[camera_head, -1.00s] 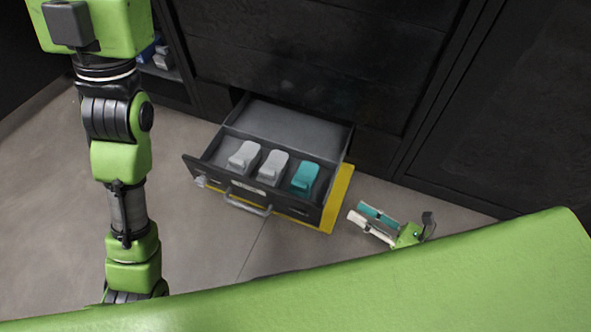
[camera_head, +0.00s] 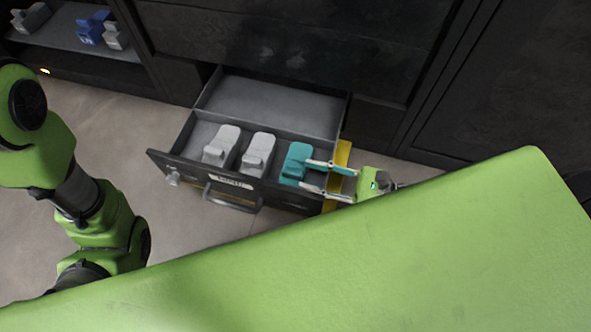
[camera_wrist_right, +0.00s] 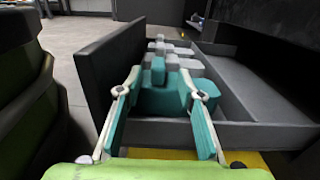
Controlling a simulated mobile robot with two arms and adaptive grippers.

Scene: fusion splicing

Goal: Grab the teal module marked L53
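The teal module (camera_head: 296,163) sits at the right end of a row in the open drawer (camera_head: 246,187); no L53 marking is readable on it. My right gripper (camera_head: 306,175) is open and reaches in from the right, over the drawer's right side, with its fingertips at the module. In the right wrist view, the teal module (camera_wrist_right: 160,97) shows ahead, between the two spread fingers. I cannot tell whether either finger touches it. My left gripper is not in view; only my left arm shows at the left.
Two light grey modules (camera_head: 222,146) (camera_head: 258,154) stand left of the teal one. The drawer's rear compartment (camera_head: 270,105) is empty. A shelf (camera_head: 66,40) at the upper left holds blue and grey modules.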

